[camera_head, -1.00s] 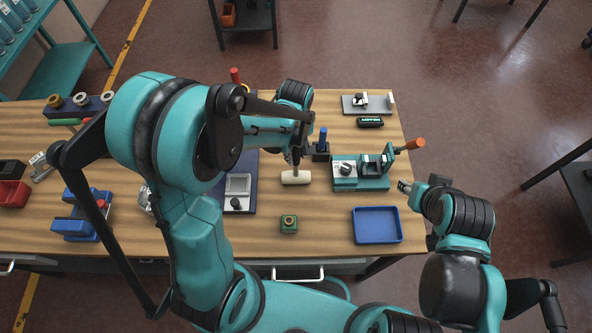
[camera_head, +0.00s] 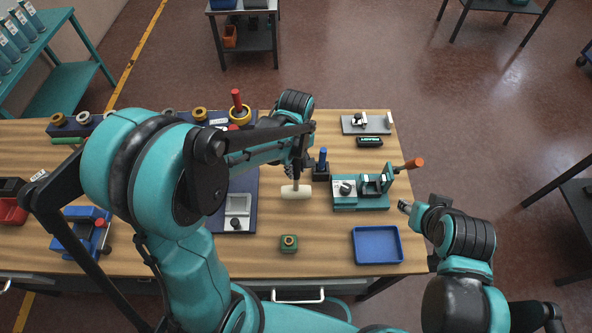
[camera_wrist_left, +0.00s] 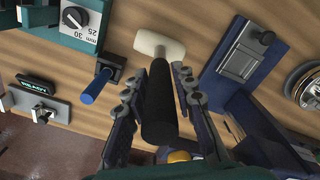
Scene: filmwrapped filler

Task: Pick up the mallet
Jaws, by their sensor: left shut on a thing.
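The mallet has a cream head (camera_head: 296,192) and a black handle (camera_wrist_left: 159,105). In the head view it is in the middle of the workbench, beside the blue-handled tool stand. In the left wrist view the handle points toward the camera and the head (camera_wrist_left: 160,44) is at the far end. My left gripper (camera_wrist_left: 155,88) is shut on the handle, a finger on each side. In the head view my left gripper (camera_head: 296,172) is above the head. I cannot tell whether the head touches the bench.
A green clamp fixture (camera_head: 360,206) stands right of the mallet, with a blue tray (camera_head: 377,259) in front. A black stand with a blue handle (camera_head: 321,172) is close beside the mallet. A dark blue board (camera_head: 243,188) lies left.

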